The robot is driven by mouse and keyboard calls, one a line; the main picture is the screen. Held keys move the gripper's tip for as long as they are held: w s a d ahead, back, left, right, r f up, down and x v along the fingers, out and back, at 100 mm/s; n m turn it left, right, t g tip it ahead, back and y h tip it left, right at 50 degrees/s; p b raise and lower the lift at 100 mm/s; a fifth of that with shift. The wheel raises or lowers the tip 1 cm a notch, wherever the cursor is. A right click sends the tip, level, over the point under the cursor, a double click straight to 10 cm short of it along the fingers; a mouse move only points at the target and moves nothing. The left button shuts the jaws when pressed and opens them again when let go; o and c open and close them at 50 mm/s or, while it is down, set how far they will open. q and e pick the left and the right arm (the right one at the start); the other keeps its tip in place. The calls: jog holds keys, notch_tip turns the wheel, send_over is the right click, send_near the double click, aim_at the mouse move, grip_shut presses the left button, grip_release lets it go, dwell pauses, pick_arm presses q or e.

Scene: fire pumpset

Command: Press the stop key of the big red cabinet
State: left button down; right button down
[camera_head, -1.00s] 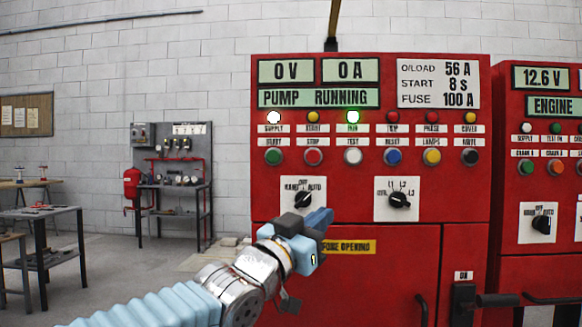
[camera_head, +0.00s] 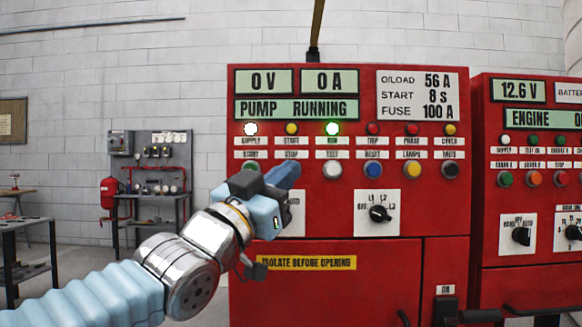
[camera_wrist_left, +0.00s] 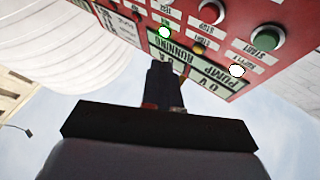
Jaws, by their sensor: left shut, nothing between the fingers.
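The big red cabinet (camera_head: 345,285) fills the centre and right of the head view, its display reading PUMP RUNNING. Its STOP label (camera_head: 291,154) shows just above my left gripper (camera_head: 286,174). The red stop key is hidden behind the fingers in the head view. In the left wrist view the red stop key (camera_wrist_left: 212,11) shows at the top, beside the green start key (camera_wrist_left: 267,38). My left gripper (camera_wrist_left: 165,82) is shut and empty, pointing at the panel to one side of the red key. No contact is visible there.
A white test key (camera_head: 332,169), a blue reset key (camera_head: 373,169) and a rotary switch (camera_head: 380,213) are on the same panel. A second red cabinet (camera_head: 530,285) stands at the right. A workbench (camera_head: 150,195) stands at the back left.

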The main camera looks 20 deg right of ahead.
pick_arm(q)
jog(key=w+d+p, duration=0.2)
jog(key=w+p, duration=0.3)
jog(key=w, duration=0.2)
jog(key=shift+w, duration=0.2)
dwell(1.9)
jog(key=shift+w+d+p, duration=0.15)
jog(key=shift+w+p, duration=0.15)
jog(key=shift+w, duration=0.1)
jog(key=shift+w+d, duration=0.1)
jog(key=shift+w, duration=0.3)
dwell(0.6)
dwell(0.3)
jog(key=shift+s+a+b, duration=0.2)
jog(key=shift+s+b, duration=0.55)
jog(key=shift+s, duration=0.05)
